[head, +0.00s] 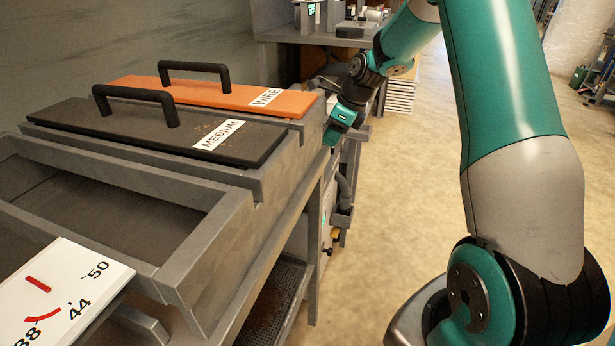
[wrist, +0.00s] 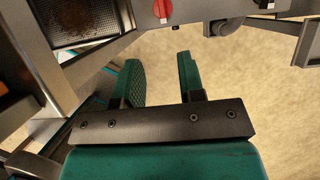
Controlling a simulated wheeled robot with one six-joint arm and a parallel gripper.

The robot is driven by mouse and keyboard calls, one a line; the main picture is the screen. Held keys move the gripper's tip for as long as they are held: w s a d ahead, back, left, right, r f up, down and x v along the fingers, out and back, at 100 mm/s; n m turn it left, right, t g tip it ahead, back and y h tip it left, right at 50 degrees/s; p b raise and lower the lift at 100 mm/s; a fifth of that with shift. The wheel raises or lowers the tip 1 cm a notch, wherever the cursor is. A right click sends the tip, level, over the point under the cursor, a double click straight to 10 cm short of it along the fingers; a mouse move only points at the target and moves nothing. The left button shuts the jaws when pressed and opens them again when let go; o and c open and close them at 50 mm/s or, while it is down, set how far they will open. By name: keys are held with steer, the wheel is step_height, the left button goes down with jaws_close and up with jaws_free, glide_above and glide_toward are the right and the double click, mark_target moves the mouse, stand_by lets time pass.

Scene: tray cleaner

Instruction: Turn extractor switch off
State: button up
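A red knob (wrist: 162,10) shows on a grey panel at the top edge of the wrist view, partly cut off. It may be the extractor switch; no label is readable. In the head view, a grey box with a green light (head: 325,221) and a dark knob (head: 328,251) sits low beside the bench. My gripper (wrist: 159,65) has its two teal fingers apart with nothing between them. The fingers appear below the red knob in the picture, not touching it. In the head view my gripper (head: 334,134) is by the bench's far right corner, its fingers partly hidden.
The grey bench frame (head: 225,225) holds a black MEDIUM lid (head: 75,125) and an orange WIRE lid (head: 215,95), each with a black handle. A white dial (head: 60,290) is at lower left. A grey pipe (head: 343,188) hangs near the box. Open floor (head: 400,170) lies to the right.

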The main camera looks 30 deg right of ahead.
steer(key=b+x, duration=0.1)
steer(key=x, duration=0.4)
steer(key=b+x, duration=0.1)
steer(key=x, duration=0.4)
steer(key=b+x, duration=0.2)
steer(key=x, duration=0.3)
steer(key=shift+d+f, duration=0.25)
steer(key=shift+f, duration=0.15)
jaws_close()
